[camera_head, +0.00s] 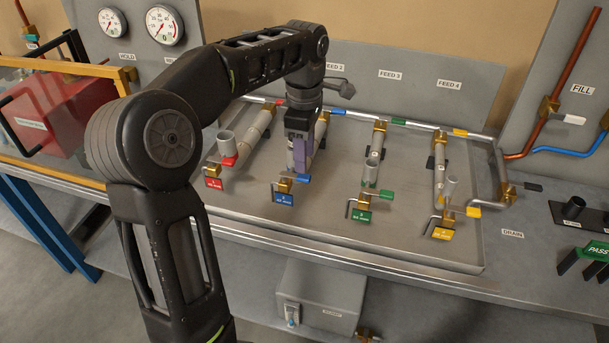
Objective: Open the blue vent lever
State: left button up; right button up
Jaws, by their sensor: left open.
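The blue vent lever (304,178) is a small blue handle beside a brass valve (284,186) at the front of the second feed line. A blue tag (284,198) hangs just below it. My left gripper (299,158) points down over the blue line with its purple fingers just above the lever. It is open, and part of the line is hidden behind it. Whether the fingers touch the lever cannot be told. My right gripper is out of view.
Neighbouring lines carry a red lever (229,160), a green lever (386,195) and a yellow lever (473,212). Upright clear cups stand near these valves. The metal tray (330,232) is bare in front. A red box (45,115) is at left.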

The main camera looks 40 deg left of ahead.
aim_at(305, 176)
pick_arm(q)
notch_tip(305, 176, down, 2)
jog(key=shift+f+b, duration=0.15)
jog(key=shift+b, duration=0.2)
jog(key=shift+f+p, duration=0.3)
jog(key=shift+f, duration=0.95)
jog(key=shift+c, duration=0.2)
grip_shut()
